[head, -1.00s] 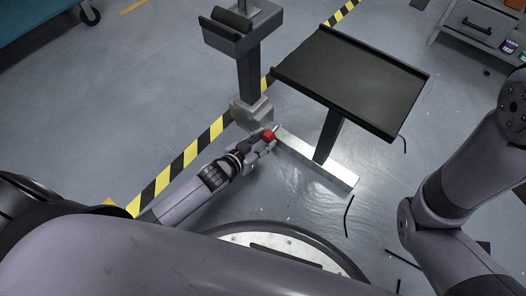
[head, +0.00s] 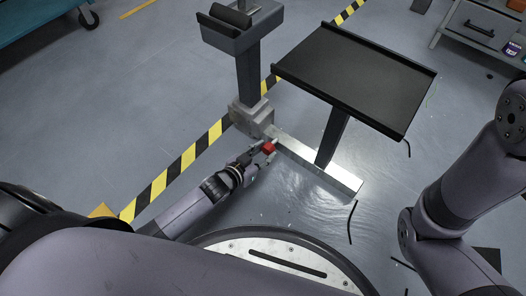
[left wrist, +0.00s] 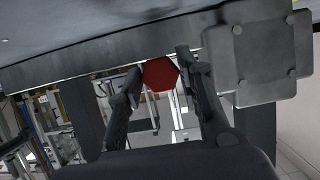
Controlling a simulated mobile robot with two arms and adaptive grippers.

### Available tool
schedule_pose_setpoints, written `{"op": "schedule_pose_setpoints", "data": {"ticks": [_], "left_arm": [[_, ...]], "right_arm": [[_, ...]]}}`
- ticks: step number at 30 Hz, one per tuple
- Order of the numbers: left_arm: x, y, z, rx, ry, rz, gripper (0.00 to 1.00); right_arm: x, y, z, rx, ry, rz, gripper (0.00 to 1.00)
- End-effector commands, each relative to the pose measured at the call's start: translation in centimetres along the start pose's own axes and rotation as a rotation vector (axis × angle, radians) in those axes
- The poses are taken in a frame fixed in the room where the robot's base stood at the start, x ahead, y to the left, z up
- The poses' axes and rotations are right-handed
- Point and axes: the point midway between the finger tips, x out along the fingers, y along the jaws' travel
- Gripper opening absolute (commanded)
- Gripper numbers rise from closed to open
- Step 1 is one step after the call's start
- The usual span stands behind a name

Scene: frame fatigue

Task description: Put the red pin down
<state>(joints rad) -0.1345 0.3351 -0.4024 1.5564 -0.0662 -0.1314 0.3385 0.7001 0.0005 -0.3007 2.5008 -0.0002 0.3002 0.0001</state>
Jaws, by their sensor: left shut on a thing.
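The red pin (head: 269,148) is in my left gripper (head: 262,155), with its red hexagonal head showing. My left gripper is shut on it, low beside the metal foot beam (head: 315,165) of the stand. In the left wrist view the red pin's head (left wrist: 160,74) sits between the two fingers of the left gripper (left wrist: 158,72). I cannot tell whether the pin touches the beam or the floor. My right arm shows at the right, but its gripper is out of view.
A black tray table (head: 355,78) stands on a post above the beam. A grey post with a cradle (head: 240,35) rises behind the gripper. Yellow-black tape (head: 185,170) crosses the floor. Dark strips (head: 352,222) lie right of the beam. A drawer cabinet (head: 480,25) is at the back right.

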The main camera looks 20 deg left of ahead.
Motion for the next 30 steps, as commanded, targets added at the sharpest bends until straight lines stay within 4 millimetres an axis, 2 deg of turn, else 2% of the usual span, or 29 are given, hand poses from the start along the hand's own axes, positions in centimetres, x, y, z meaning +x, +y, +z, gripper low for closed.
{"op": "schedule_pose_setpoints", "data": {"ticks": [4, 5, 13, 22, 26, 30], "left_arm": [[0.1, 0.0, 0.2, 0.0, 0.001, 0.0, 0.0], [0.1, 0.0, 0.2, 0.0, 0.0, 0.0, 0.34], [0.1, 0.0, 0.2, 0.0, 0.0, 0.0, 0.52], [0.1, 0.0, 0.1, 0.0, 0.0, 0.0, 0.53], [-0.3, 0.0, -0.7, 0.001, 0.003, 0.0, 0.53], [-2.5, 0.0, -1.3, -0.002, -0.005, 0.0, 0.53]], "right_arm": [[-0.1, 0.0, 0.0, 0.0, 0.0, 0.0, 0.57], [-0.1, 0.0, 0.0, 0.0, 0.0, 0.0, 0.57], [-0.1, 0.0, 0.0, 0.0, 0.0, 0.0, 0.57], [0.0, 0.0, 0.0, -0.001, 0.0, 0.0, 0.57], [0.3, 0.1, 0.1, -0.001, 0.0, 0.0, 0.57], [1.9, 0.4, 0.8, -0.001, -0.002, 0.001, 0.57]]}}
